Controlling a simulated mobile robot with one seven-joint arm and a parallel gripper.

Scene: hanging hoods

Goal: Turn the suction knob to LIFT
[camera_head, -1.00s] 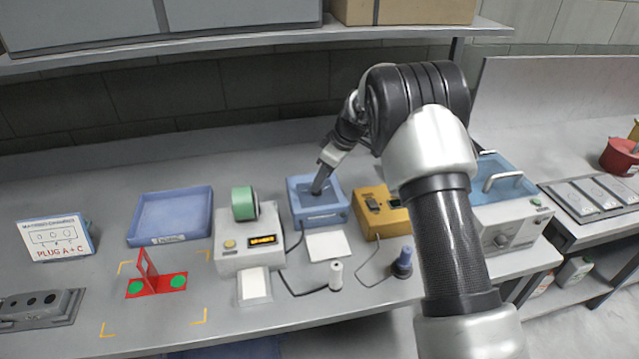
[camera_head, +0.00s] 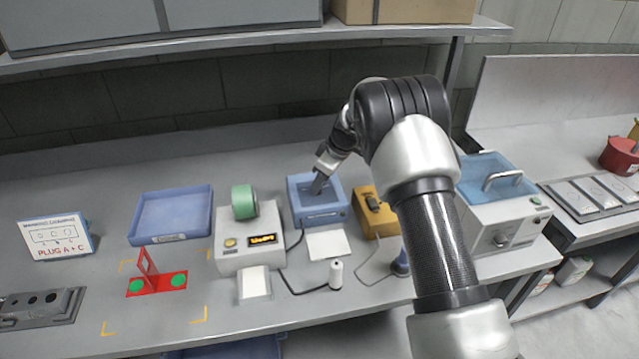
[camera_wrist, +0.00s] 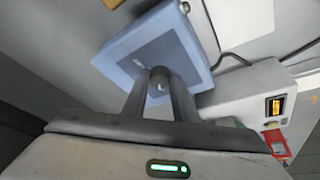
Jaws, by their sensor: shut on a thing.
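The blue suction box (camera_head: 322,217) stands on the bench, in the middle of the head view. It also fills the upper middle of the wrist view (camera_wrist: 118,60), with a darker panel on its top. My gripper (camera_head: 318,188) reaches down onto that panel. In the wrist view its two dark fingers (camera_wrist: 160,92) are shut on the small, dark, round suction knob (camera_wrist: 159,74). The fingers largely hide the knob in both views. A small pale mark shows on the panel beside the knob, but I cannot read it or tell the knob's setting.
A white device with a green roll (camera_head: 243,250) stands to the left of the box, and a yellow box (camera_head: 375,218) to the right. A blue tray (camera_head: 172,216) lies farther left. A white unit with a blue lid (camera_head: 505,218) stands right of my arm. A shelf (camera_head: 240,47) hangs above.

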